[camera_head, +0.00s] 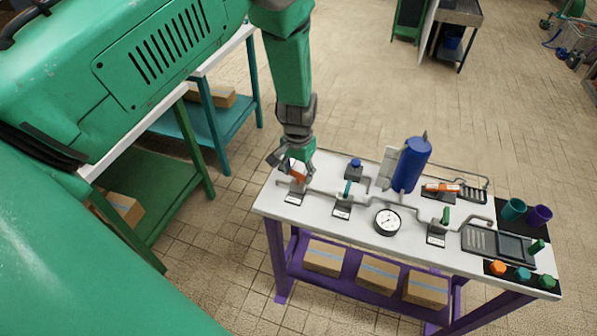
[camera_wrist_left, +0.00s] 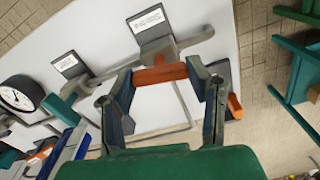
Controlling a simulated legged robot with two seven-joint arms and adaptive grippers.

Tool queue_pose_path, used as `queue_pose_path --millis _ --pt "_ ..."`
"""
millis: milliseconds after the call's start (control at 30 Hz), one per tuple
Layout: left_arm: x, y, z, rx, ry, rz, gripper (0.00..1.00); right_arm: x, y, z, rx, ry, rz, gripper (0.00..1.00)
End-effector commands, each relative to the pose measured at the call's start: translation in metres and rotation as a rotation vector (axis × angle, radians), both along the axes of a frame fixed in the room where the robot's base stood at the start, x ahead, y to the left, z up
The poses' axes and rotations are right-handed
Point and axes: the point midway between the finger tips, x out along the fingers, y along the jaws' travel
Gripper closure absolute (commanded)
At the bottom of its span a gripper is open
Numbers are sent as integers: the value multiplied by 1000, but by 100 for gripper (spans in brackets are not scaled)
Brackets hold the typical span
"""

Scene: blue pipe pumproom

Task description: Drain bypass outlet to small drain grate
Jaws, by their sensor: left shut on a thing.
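My left gripper (camera_head: 295,170) reaches down to the left end of the white table (camera_head: 268,203). It is shut on an orange valve handle (camera_wrist_left: 160,74), which spans between its fingertips in the left wrist view. In the head view the gripper partly hides this handle. A second orange handle (camera_head: 443,187) lies on a dark base at the table's back right. A small dark grate (camera_head: 472,194) is beside it, with a grey pipe (camera_head: 487,179) bending around it. A larger dark tray with a grate (camera_head: 479,241) is at the right front. My right gripper is not in view.
A blue tank (camera_head: 411,165) stands upright at the back. A pressure gauge (camera_head: 387,221) and several labelled pipe fittings with green handles (camera_head: 347,188) lie along the front. Teal and purple cups (camera_head: 540,214) and coloured knobs (camera_head: 523,273) are at the right end.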

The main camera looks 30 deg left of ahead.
Motion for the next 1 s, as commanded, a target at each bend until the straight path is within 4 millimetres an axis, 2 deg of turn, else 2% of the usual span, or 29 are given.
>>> queue_pose_path --millis 1000 --pt "0 2 0 2 -2 -958 84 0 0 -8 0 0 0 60"
